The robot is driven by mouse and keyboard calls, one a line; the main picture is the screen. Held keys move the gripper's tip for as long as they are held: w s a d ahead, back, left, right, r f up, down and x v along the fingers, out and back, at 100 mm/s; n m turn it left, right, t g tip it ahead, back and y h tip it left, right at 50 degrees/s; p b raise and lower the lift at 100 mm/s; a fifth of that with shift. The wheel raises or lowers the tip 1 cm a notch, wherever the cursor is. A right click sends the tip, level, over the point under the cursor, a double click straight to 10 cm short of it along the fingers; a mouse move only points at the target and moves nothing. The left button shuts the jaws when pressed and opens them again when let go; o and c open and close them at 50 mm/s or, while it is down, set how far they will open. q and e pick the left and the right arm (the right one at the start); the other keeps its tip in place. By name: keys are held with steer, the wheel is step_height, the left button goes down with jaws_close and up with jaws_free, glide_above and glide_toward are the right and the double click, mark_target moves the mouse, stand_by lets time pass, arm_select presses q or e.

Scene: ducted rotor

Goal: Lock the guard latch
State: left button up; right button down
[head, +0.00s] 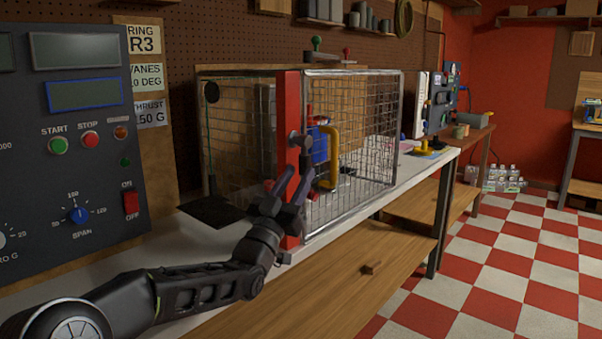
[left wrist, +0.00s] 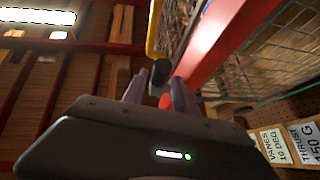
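The guard is a wire-mesh cage (head: 365,140) on the bench, with a red post (head: 289,100) at its near corner and a yellow handle (head: 332,157) on its mesh door. The door looks closed against the post. A dark latch knob (head: 300,138) sits at the post; it also shows in the left wrist view (left wrist: 160,73). My left gripper (head: 285,193) is in front of the post, just below the knob. In the left wrist view its two fingers (left wrist: 160,92) stand apart with the knob near their tips; I cannot tell whether they touch it. My right gripper is out of view.
A control panel (head: 70,120) with start and stop buttons stands at the left. A blue part (head: 319,146) shows through the mesh. The bench top (head: 90,272) is clear in front of the panel. A vise (head: 474,120) stands farther right.

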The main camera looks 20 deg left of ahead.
arm_select(q)
steer(key=v, duration=0.5)
steer(key=shift+s, duration=0.1)
stand_by(0.3)
